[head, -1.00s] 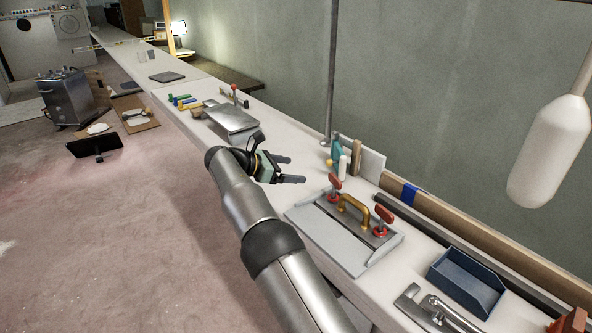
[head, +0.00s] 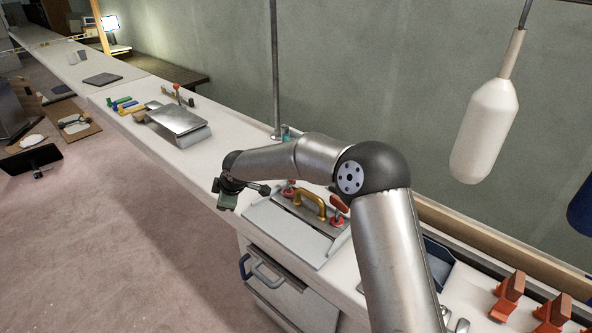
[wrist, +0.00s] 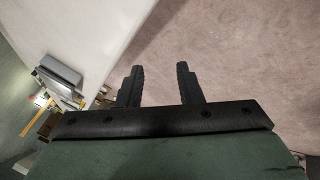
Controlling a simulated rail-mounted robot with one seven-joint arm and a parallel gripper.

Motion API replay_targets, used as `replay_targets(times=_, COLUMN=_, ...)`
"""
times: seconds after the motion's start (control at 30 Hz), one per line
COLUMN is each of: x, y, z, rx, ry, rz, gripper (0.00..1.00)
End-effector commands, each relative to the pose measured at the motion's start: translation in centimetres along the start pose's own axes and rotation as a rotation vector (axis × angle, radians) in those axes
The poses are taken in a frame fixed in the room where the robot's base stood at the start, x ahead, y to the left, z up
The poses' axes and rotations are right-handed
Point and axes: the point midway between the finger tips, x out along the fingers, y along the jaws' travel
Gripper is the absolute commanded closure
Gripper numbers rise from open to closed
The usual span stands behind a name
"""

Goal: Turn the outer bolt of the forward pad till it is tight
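My gripper (wrist: 160,67) is open and empty in the wrist view. Its two dark fingers stand apart over bare pinkish floor. In the head view my gripper (head: 246,190) hangs at the bench's front edge, just left of a grey plate (head: 290,234) with a brass-coloured handle (head: 309,204) and two red knobs. The left knob (head: 289,190) is close behind the fingers. The right knob (head: 339,206) shows beside my forearm. I cannot identify the forward pad or its outer bolt for certain in either view.
Orange brackets with brown blocks (head: 509,290) stand at lower right. A blue tray (head: 437,262) is partly behind my arm. A grey metal plate stand (head: 180,122) sits farther left on the bench. A white fender (head: 485,130) hangs at right.

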Motion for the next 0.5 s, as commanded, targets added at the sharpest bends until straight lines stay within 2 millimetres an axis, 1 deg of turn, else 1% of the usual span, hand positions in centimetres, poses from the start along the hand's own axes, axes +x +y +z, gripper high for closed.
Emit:
replay_targets(times=0.03, x=-0.4, y=0.6, z=2.7, rx=0.076, ry=0.031, rz=0.003, gripper=0.67)
replay_targets(times=0.07, x=-0.6, y=0.9, z=4.0, rx=0.12, ry=0.057, rz=0.009, gripper=0.67)
replay_targets(times=0.1, x=-0.9, y=1.2, z=5.9, rx=0.181, ry=0.091, rz=0.018, gripper=0.67)
replay_targets(times=0.17, x=-1.7, y=1.7, z=8.7, rx=0.283, ry=0.147, rz=0.04, gripper=0.67)
replay_targets(times=0.2, x=-2.5, y=2.0, z=10.5, rx=0.353, ry=0.187, rz=0.061, gripper=0.67)
replay_targets(times=0.27, x=-4.0, y=2.5, z=13.3, rx=0.461, ry=0.249, rz=0.099, gripper=0.67)
replay_targets(times=0.3, x=-5.1, y=2.8, z=15.0, rx=0.533, ry=0.29, rz=0.128, gripper=0.67)
replay_targets(times=0.37, x=-7.0, y=3.3, z=17.3, rx=0.63, ry=0.347, rz=0.175, gripper=0.67)
replay_targets(times=0.4, x=-8.2, y=3.5, z=18.7, rx=0.69, ry=0.382, rz=0.206, gripper=0.67)
replay_targets(times=0.5, x=-11.0, y=3.9, z=21.6, rx=0.807, ry=0.453, rz=0.279, gripper=0.67)
